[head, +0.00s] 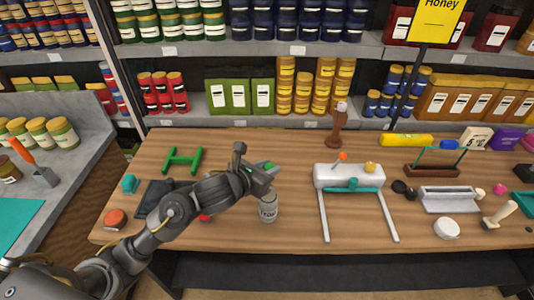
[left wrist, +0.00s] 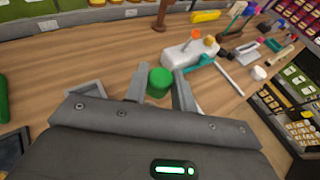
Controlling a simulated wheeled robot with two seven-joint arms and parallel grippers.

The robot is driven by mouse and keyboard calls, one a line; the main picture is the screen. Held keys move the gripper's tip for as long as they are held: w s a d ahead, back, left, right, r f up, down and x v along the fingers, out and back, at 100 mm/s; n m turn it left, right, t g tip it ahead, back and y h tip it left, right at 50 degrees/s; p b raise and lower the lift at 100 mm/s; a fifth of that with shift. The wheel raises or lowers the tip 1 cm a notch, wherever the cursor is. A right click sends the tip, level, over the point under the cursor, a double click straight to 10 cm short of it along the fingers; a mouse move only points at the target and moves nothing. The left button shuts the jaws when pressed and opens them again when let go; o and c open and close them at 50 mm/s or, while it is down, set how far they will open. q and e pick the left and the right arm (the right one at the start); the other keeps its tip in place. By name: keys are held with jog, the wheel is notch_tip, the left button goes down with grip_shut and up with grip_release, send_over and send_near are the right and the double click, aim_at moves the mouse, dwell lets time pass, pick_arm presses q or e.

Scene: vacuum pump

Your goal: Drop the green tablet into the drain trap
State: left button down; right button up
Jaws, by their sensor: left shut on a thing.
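The green tablet (left wrist: 159,82) is a short green cylinder between the two fingers of my left gripper (left wrist: 160,90) in the left wrist view. In the head view my left gripper (head: 266,172) is shut on it, and a bit of green shows at the fingers. The drain trap (head: 267,208) is a clear-grey jar with a dark-lettered label, standing on the wooden table just below the gripper in the picture. The gripper hides part of its top, and I cannot tell how exactly the tablet lines up with its mouth. My right gripper is not in view.
A white pump-like unit (head: 348,178) with two long grey rails stands right of the jar. A brown post (head: 337,125) stands behind it. A green H-shaped piece (head: 182,160) and a dark tray (head: 153,196) lie left. Table between jar and rails is clear.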

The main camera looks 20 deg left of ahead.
pick_arm(q)
jog(key=shift+w+a+f, duration=0.1)
jog(key=shift+a+f, duration=0.05)
jog(key=shift+a, duration=0.1)
jog(key=shift+d+f+b, duration=0.25)
jog(key=shift+d+b, duration=0.05)
jog(key=shift+b, duration=0.05)
jog(key=shift+a+f+b, duration=0.1)
jog(key=shift+f+b, duration=0.35)
jog(key=shift+f, duration=0.2)
notch_tip(320, 180, down, 5)
jog(key=b, duration=0.4)
jog(key=shift+b, duration=0.35)
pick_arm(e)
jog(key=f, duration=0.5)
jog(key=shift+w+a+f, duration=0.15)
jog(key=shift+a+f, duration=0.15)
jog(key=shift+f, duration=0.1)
pick_arm(q)
jog(key=shift+s+f+b, duration=0.25)
jog(key=shift+b, duration=0.15)
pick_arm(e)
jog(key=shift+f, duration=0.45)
pick_arm(q)
jog(key=shift+f+b, duration=0.35)
jog(key=shift+b, duration=0.45)
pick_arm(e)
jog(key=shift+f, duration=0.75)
